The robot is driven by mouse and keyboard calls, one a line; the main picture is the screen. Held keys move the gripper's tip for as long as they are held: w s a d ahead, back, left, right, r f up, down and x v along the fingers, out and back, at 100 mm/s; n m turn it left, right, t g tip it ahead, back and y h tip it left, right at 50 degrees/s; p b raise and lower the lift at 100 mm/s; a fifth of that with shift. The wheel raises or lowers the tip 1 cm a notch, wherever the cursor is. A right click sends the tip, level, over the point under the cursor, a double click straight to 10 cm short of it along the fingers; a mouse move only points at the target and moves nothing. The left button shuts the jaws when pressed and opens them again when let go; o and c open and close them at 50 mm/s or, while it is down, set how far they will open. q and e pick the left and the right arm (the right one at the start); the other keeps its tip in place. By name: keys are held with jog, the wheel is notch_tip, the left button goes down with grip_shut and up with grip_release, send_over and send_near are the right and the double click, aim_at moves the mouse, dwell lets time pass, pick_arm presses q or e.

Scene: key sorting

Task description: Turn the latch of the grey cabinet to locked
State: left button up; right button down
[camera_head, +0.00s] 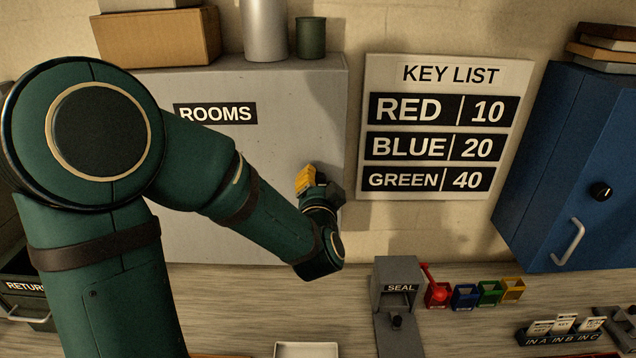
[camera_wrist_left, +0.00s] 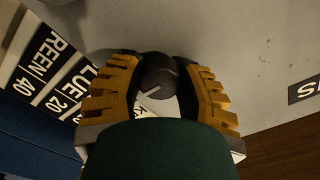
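The grey cabinet (camera_head: 290,110) with the ROOMS label hangs on the wall, left of centre. Its latch is a dark round knob (camera_wrist_left: 158,78) with a pale pointer line, seen in the left wrist view; in the head view my gripper hides it. My left gripper (camera_head: 308,180) is at the cabinet's right side. In the left wrist view its yellow fingers (camera_wrist_left: 160,85) stand on both sides of the knob, with their dark pads appearing to touch it. A white label below the knob is mostly hidden, so its wording cannot be read. My right gripper is not in view.
A key list board (camera_head: 445,128) hangs right of the cabinet, with a blue cabinet (camera_head: 570,160) beyond. A grey SEAL device (camera_head: 397,275), small coloured boxes (camera_head: 465,296) and a dark card holder (camera_head: 565,337) stand on the counter. A box (camera_head: 160,38) and cans sit on the grey cabinet.

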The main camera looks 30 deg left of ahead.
pick_arm(q)
grip_shut()
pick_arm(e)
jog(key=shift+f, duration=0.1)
pick_arm(q)
jog(key=n+b, duration=0.4)
jog(key=shift+f+n, duration=0.1)
jog(key=shift+n, duration=0.2)
jog(key=n+b, duration=0.3)
jog(key=n, duration=0.1)
jog(key=shift+n+b, duration=0.3)
jog(key=n+b, duration=0.5)
jog(key=n, duration=0.1)
jog(key=shift+n+b, duration=0.6)
jog(key=shift+n, duration=0.3)
jog(key=shift+n+b, duration=0.3)
jog(key=shift+n, duration=0.1)
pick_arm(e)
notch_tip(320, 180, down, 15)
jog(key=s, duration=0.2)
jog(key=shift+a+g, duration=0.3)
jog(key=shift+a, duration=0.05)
pick_arm(q)
jog(key=shift+r, duration=0.2)
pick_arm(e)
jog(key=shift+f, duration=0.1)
